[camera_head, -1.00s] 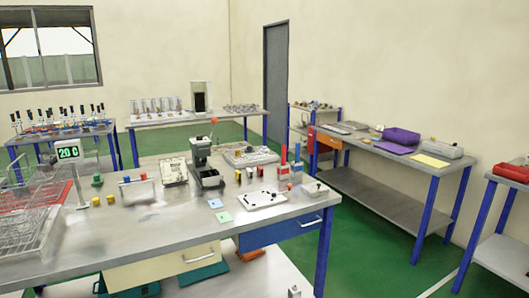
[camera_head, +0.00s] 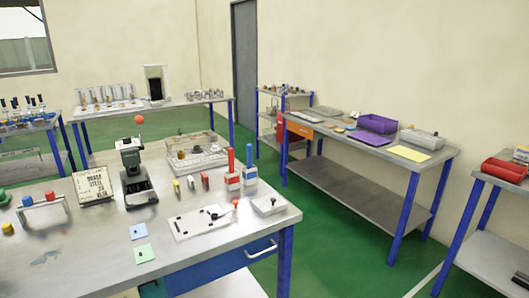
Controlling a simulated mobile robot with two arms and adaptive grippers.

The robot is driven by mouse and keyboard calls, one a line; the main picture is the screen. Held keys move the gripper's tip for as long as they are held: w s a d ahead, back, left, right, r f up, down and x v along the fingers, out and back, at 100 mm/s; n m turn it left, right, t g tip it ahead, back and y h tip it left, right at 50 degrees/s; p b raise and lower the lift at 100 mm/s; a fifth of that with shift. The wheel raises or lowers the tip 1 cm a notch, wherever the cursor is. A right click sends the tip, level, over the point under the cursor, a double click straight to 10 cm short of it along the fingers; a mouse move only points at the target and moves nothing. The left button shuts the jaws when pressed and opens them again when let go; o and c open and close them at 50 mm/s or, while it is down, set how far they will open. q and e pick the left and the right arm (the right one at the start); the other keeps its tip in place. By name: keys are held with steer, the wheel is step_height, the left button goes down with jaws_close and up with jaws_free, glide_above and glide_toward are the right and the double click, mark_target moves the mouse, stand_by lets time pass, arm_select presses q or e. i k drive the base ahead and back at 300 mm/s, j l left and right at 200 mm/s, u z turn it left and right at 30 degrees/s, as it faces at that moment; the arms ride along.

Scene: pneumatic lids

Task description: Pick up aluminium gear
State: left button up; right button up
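Neither of my grippers is in view. I cannot pick out an aluminium gear for certain at this size. A clear-walled tray (camera_head: 215,160) on the near workbench (camera_head: 95,262) holds small dark and brownish parts too small to identify. A sign with dark lettering (camera_head: 94,187) stands left of a grey-green press (camera_head: 133,178) with a red knob. Small metallic parts (camera_head: 205,95) lie on the back table, too small to name.
A white plate (camera_head: 200,224), blue and green cards (camera_head: 139,232) and red and blue upright tools (camera_head: 249,166) are on the near workbench. A side bench (camera_head: 360,143) carries a purple bin (camera_head: 377,123). Red bins (camera_head: 505,169) stand at far right. Green floor (camera_head: 335,235) lies open between benches.

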mark_target(215, 148)
steer(key=i+l+z, duration=0.3)
steer(key=z, duration=0.15)
steer(key=i+l+z, duration=0.2)
steer(key=i+z, duration=0.25)
steer(key=i+l+z, duration=0.1)
steer(key=i+z, duration=0.55)
steer(key=z, duration=0.2)
steer(key=i+u, duration=0.2)
steer(key=i, duration=0.4)
steer(key=i+l+u, duration=0.2)
steer(key=i, duration=0.4)
steer(key=i+j+u, duration=0.1)
steer(key=u, duration=0.35)
steer(key=i+u, duration=0.5)
steer(key=u, duration=0.35)
steer(key=i+l+u, duration=0.1)
steer(key=u, duration=0.35)
steer(key=i+l+u, duration=0.25)
steer(key=u, duration=0.15)
